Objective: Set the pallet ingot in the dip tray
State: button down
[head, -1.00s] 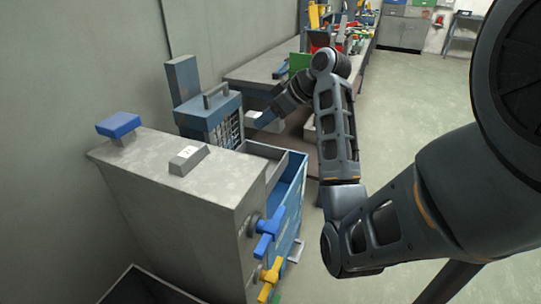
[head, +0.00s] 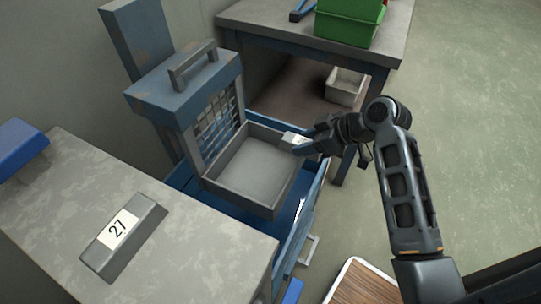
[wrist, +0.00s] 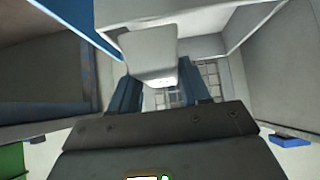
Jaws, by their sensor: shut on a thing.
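My gripper (head: 302,146) is shut on a pale grey ingot (head: 291,138) at the right rim of the dip tray. The dip tray (head: 252,168) is a shallow grey open box with a bare floor, set in a blue frame. In the wrist view the ingot (wrist: 150,55) sits between my gripper's blue fingers (wrist: 161,90), and pale walls show around it. I cannot tell how high the ingot is above the tray floor.
A blue unit with a grille (head: 186,85) and a top handle stands at the tray's far left side. The grey cabinet (head: 215,245) is at front left. A workbench (head: 277,29) with a green bin (head: 348,22) stands behind. Open floor lies to the right.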

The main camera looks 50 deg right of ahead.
jog(key=w+a+f, duration=0.2)
jog(key=w, duration=0.1)
jog(key=w+a+f, duration=0.2)
jog(key=w, duration=0.1)
jog(key=w+a+f, duration=0.2)
jog(key=w, duration=0.1)
jog(key=shift+w+a+f+b, duration=0.15)
jog(key=shift+a+f+b, duration=0.05)
jog(key=shift+f+b, duration=0.2)
jog(key=shift+f, duration=2)
jog(key=shift+b, duration=0.3)
jog(key=c, duration=0.5)
grip_release()
jog(key=shift+f, duration=0.15)
jog(key=shift+r, duration=0.25)
jog(key=p+v, duration=0.1)
jog(key=v, duration=1.1)
jog(key=shift+f, duration=0.1)
